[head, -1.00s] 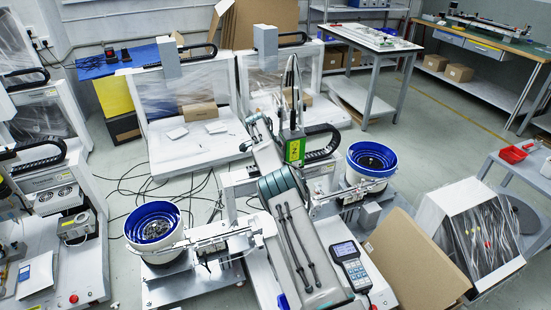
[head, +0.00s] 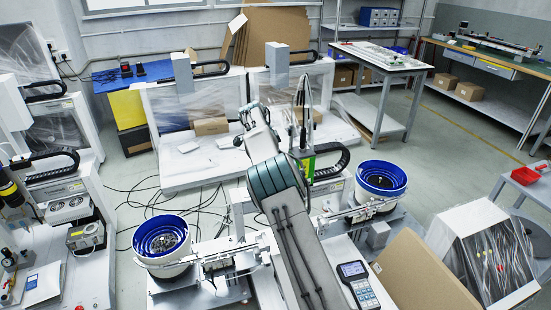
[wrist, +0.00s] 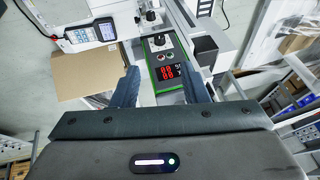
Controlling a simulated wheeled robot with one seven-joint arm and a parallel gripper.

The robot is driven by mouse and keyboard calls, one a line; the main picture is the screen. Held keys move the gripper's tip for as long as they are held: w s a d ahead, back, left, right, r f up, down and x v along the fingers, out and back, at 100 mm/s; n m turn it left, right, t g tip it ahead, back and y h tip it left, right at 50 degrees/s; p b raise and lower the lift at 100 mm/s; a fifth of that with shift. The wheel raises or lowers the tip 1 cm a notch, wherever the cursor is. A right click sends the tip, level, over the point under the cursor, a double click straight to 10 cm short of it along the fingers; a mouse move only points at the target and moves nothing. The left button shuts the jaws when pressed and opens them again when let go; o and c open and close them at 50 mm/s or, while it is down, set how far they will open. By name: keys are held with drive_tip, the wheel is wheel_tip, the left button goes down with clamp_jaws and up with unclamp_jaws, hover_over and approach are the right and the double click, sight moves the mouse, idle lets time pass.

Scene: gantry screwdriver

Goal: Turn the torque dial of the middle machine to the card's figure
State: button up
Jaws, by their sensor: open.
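In the wrist view, a control box with a green border (wrist: 153,74) lies ahead of my gripper (wrist: 160,84). On its face are a black dial knob (wrist: 158,40), two small buttons and a lit red display (wrist: 167,72), whose figures are too small to read surely. My gripper is open. Its two dark fingers stand apart on either side of the box's display end, with the knob beyond the fingertips. In the head view, the green-edged box (head: 307,166) is mostly hidden behind my arm, and my fingers are hidden. I cannot make out the figure card.
A handheld keypad (head: 357,284) lies near the machine's front; it also shows in the wrist view (wrist: 90,33). Blue-rimmed feeder bowls (head: 161,238) (head: 381,179) flank the machine. A cardboard sheet (head: 424,272) leans at right. Cables cover the floor at left.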

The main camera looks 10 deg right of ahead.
drive_tip(key=shift+f, duration=0.1)
drive_tip(key=s+a+f+n+t+h+b, duration=0.2)
drive_tip(key=f+n+b, duration=0.15)
drive_tip(key=n, duration=1.35)
drive_tip(key=s+a+f+n+t+h+b, duration=0.25)
drive_tip(key=n+b, duration=0.25)
drive_tip(key=n, duration=1.1)
drive_tip(key=b+x, duration=0.1)
drive_tip(key=x, duration=1.2)
drive_tip(key=shift+d, duration=0.25)
